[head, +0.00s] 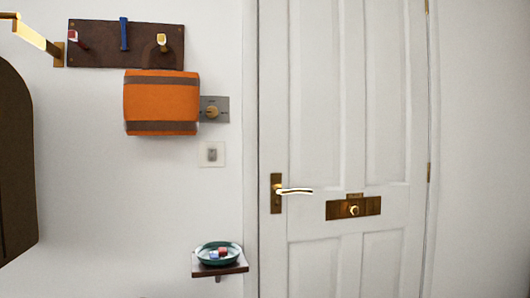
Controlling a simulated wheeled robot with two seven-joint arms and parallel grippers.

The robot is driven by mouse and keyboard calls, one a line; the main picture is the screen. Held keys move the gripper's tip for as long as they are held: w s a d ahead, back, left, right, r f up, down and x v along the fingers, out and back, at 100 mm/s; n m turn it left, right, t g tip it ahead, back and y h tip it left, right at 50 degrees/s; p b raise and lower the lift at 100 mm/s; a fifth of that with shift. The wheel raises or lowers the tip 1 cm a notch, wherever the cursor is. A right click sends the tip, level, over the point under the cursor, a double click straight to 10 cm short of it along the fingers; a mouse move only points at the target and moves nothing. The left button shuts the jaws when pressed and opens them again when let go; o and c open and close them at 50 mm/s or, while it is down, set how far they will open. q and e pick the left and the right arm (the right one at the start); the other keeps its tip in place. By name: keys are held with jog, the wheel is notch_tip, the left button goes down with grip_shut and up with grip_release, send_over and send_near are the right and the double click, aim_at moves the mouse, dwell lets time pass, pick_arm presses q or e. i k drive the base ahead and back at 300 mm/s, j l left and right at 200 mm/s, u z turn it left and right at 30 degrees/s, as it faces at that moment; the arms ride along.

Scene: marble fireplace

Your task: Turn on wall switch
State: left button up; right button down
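A small wall switch (212,154) with a grey middle on a pale square plate is on the white wall, left of the door. Just above it is a grey plate with a round brass knob (212,112), partly hidden by an orange hanging thing. I cannot tell whether the switch is on or off. Neither of my grippers is in the head view.
A brown rack with several pegs (98,45) holds the orange and brown thing (160,102). A small shelf (238,267) with a green dish (219,254) juts out below the switch. The white door (330,120) is shut, with a brass handle (294,191). A dark brown panel (14,165) stands at left.

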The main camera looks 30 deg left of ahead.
aim_at(211, 151)
jog(key=i+l+u, duration=0.15)
jog(key=l, duration=0.15)
jog(key=u, duration=2.2)
jog(key=j, duration=0.1)
